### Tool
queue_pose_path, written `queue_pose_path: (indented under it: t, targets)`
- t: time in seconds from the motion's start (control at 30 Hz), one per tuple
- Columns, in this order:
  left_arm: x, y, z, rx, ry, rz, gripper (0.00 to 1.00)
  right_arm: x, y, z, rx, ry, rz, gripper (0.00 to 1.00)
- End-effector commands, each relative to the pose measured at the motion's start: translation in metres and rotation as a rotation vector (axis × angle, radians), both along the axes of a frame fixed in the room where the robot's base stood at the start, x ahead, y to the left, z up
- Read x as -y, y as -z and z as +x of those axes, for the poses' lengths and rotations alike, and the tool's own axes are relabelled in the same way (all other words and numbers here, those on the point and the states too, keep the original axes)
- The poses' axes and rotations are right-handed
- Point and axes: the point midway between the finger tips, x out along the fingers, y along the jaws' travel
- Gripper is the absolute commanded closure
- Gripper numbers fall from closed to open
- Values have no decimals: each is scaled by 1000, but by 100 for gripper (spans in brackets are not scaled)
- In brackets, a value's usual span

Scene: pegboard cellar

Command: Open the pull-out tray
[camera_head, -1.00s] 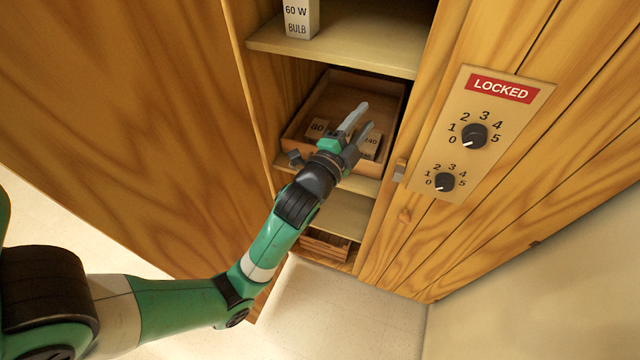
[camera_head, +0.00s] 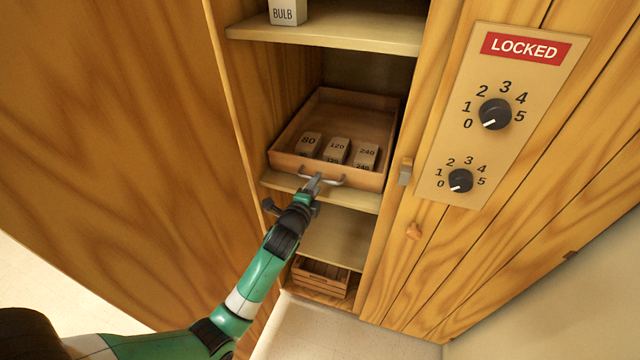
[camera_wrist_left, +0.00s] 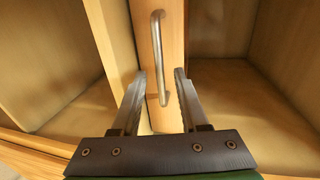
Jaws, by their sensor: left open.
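The pull-out tray (camera_head: 377,178) is a shallow wooden box on a middle shelf of the open cabinet. It holds small blocks marked 80, 120 and 240. A pale metal bar handle (camera_head: 335,182) is on its front. My left gripper (camera_head: 315,182) is in front of the handle, partly covering it. In the left wrist view, the handle (camera_wrist_left: 158,55) stands upright on the wooden tray front (camera_wrist_left: 172,30). The open fingers of my left gripper (camera_wrist_left: 160,78) lie on either side of its line; contact cannot be told. My right gripper is not in view.
A panel reading LOCKED with two dials (camera_head: 495,114) is on the wooden front at right. A small latch (camera_head: 405,172) sits beside the opening. A bulb box (camera_head: 288,12) stands on the upper shelf (camera_head: 350,37). A slatted crate (camera_head: 322,277) is at the bottom.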

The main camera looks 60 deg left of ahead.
Motion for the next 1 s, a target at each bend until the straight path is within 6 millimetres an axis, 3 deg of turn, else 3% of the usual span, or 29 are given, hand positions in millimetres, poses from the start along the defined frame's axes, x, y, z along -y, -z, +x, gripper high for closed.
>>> queue_pose_path:
  t: [0.2,0.5,0.57,0.77,1.0]
  targets:
    - [-22,8,23,1,0,-1,56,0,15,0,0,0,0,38]
    - [-26,7,26,1,0,-1,56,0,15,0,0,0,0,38]
    - [-26,7,26,1,0,-1,63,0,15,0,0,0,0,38]
    - [-25,7,26,1,1,-1,99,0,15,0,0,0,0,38]
    - [-25,7,26,2,1,0,100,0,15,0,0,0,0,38]
